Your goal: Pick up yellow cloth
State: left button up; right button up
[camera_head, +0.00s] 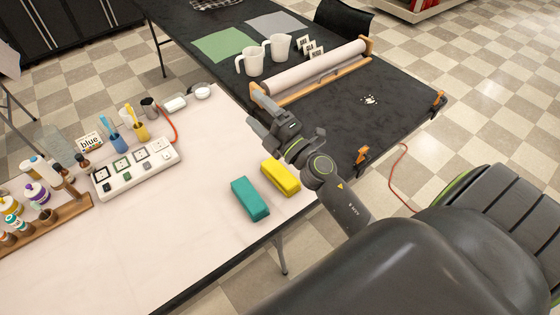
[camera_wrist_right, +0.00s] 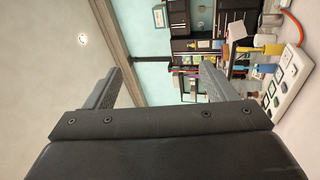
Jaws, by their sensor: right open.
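The yellow cloth (camera_head: 281,175) is a folded block lying on the white table (camera_head: 130,258), close to its right edge. A teal cloth (camera_head: 250,198) of similar shape lies just left of it. My right gripper (camera_head: 260,127) is raised above the table, beyond the yellow cloth in the head view, and points left. Its two fingers are spread with nothing between them in the right wrist view (camera_wrist_right: 160,88). The yellow cloth does not show in the right wrist view. My left gripper is not in view.
A white power strip (camera_head: 137,167) stands left of the cloths. A wooden rack (camera_head: 45,222) with several bottles is at the far left. A black table (camera_head: 345,112) holds a paper roll. The white table's front middle is clear.

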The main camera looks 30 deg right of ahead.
jog(key=w+a+f+n+g+y, duration=0.3)
jog(key=a+n+g+y, duration=0.45)
jog(key=n, duration=0.45)
jog(key=n+g+h, duration=0.5)
jog(key=g+h, duration=0.7)
jog(key=g, duration=0.1)
send_near(280, 172)
notch_tip(280, 172, down, 7)
jog(key=b, duration=1.3)
jog(key=shift+r, duration=0.1)
jog(key=shift+w+f, duration=0.1)
jog(key=shift+f, duration=1.85)
jog(key=c, duration=1.1)
jog(key=shift+o, duration=0.2)
jog(key=shift+r, duration=0.1)
